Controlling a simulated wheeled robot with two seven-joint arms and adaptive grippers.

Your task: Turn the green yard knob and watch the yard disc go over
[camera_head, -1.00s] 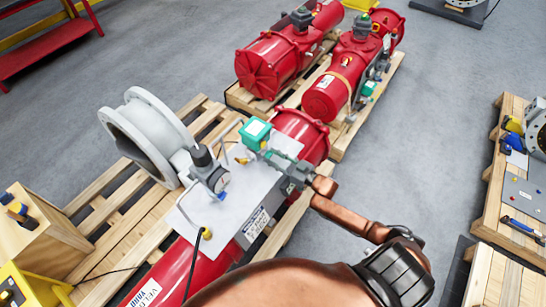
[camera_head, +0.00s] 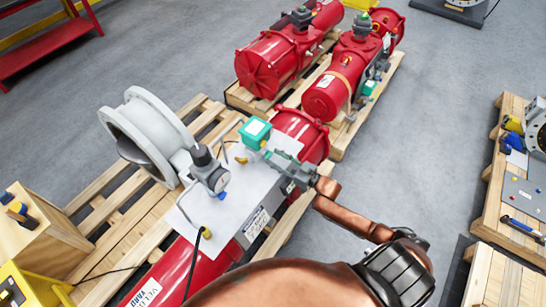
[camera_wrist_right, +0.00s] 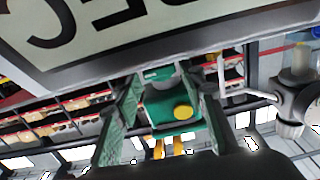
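The near actuator has a red cylinder (camera_head: 175,272) with a "YARD" label, a pale top plate (camera_head: 222,203) and a grey round valve body (camera_head: 165,120). A dark disc (camera_head: 131,150) shows at the valve body's opening. A green box with a white top (camera_head: 255,131) stands at the plate's far end. My right gripper (camera_head: 268,155) is beside it. In the right wrist view, a green part with a yellow dot (camera_wrist_right: 165,106) appears between the fingers. Whether they grip it is unclear, and I cannot tell the knob from the box. My left gripper is out of view.
A grey gauge-like unit (camera_head: 208,170) stands on the plate close to my right gripper. A wooden pallet (camera_head: 128,224) lies underneath. More red actuators (camera_head: 335,92) stand behind. A pallet with tools (camera_head: 520,195) is at right. Grey floor (camera_head: 420,130) lies clear between.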

